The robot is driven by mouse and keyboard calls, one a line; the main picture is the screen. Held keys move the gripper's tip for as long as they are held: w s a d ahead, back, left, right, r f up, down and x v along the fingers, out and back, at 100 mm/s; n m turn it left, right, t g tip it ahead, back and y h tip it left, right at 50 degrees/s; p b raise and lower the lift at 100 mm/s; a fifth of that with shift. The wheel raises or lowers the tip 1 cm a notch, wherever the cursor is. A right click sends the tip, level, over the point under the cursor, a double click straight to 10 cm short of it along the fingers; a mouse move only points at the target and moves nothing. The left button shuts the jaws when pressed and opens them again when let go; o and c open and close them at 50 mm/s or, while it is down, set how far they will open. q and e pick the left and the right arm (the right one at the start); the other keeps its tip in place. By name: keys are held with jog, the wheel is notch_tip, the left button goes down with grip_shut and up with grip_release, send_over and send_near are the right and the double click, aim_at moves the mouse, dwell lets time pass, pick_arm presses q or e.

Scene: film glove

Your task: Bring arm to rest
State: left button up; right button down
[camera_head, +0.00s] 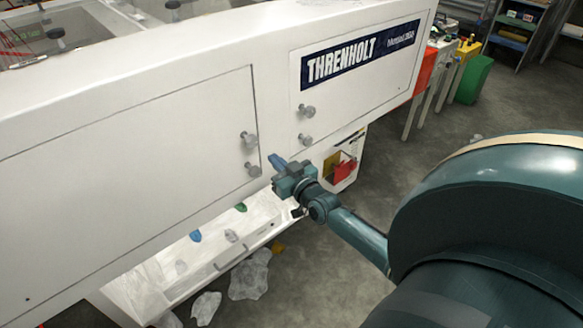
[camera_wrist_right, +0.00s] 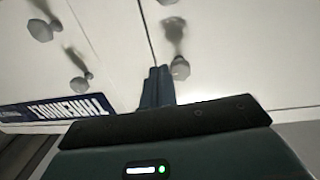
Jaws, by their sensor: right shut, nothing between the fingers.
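My right gripper (camera_head: 277,160) is at the middle of the head view, close to the front of the white machine (camera_head: 130,150) labelled THRENHOLT. Its fingers are together with nothing between them. In the right wrist view the shut fingers (camera_wrist_right: 156,87) point at the machine's white panel, near a seam and a round knob (camera_wrist_right: 180,69). I cannot tell whether the fingertips touch the panel. My right arm reaches in from the lower right of the head view. My left gripper is not in view.
Grey knobs (camera_head: 250,139) stick out from the panels. Below is a white tray (camera_head: 160,286) with small blue and green pieces. Crumpled clear film (camera_head: 250,276) lies on the floor. A green bin (camera_head: 473,80) stands at the back right. Grey floor (camera_head: 420,135) is open at right.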

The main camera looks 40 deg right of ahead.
jog(key=s, duration=0.4)
jog(key=shift+s+d+r, duration=0.1)
jog(key=shift+s, duration=0.3)
jog(key=s+a+f+n+g+y, duration=0.2)
jog(key=s+a+f+g, duration=0.1)
jog(key=s+a, duration=0.6)
jog(key=s+a+f+n+g+y, duration=0.1)
jog(key=s+a+f+g, duration=0.3)
jog(key=s+a, duration=0.6)
jog(key=a+f+y+p, duration=0.1)
jog(key=a, duration=0.3)
jog(key=shift+s+a+f+n+y, duration=0.15)
jog(key=shift+a+n+y, duration=0.15)
jog(key=shift+a+n, duration=0.1)
